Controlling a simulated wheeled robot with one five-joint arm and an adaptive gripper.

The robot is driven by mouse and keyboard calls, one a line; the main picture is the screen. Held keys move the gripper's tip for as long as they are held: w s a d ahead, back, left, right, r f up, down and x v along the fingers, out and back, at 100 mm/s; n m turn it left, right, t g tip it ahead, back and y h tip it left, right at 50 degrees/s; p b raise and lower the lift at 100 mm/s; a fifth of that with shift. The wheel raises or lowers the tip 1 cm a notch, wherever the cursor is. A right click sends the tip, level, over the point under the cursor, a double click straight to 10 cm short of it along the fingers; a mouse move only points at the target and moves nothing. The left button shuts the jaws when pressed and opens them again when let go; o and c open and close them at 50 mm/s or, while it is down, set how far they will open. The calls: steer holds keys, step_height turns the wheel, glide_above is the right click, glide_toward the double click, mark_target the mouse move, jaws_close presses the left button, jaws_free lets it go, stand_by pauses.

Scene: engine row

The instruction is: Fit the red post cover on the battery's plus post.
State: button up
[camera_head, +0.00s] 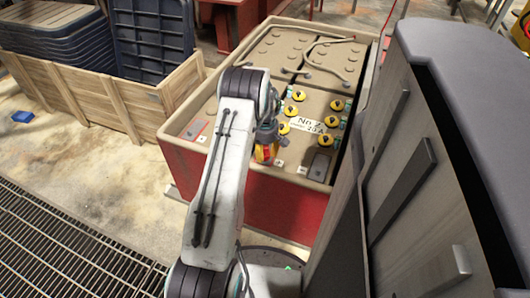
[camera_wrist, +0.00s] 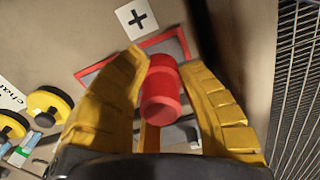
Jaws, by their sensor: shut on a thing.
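My gripper (camera_wrist: 165,95) has yellow fingers shut on the red post cover (camera_wrist: 162,88), a short red cylinder. In the head view my gripper (camera_head: 265,153) is low over the near edge of the battery (camera_head: 255,180), a big red case with a beige top. In the wrist view a white label with a black plus (camera_wrist: 136,18) lies on the beige top just beyond the cover. A grey pad with a red border (camera_wrist: 177,44) lies behind the cover and fingers. The plus post itself is not clearly visible; I cannot tell whether the cover touches anything.
Yellow caps (camera_head: 304,140) and a white "No 2" label stand right of my gripper on the battery top. A wooden crate (camera_head: 95,100) with dark folded crates stands at the left. A tall grey cabinet-like body is close on the right. Floor grating (camera_head: 50,250) lies at the lower left.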

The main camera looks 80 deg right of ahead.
steer(key=o, duration=1.2)
step_height(320, 180, up, 12)
steer(key=shift+r, duration=0.1)
stand_by(0.3)
stand_by(0.4)
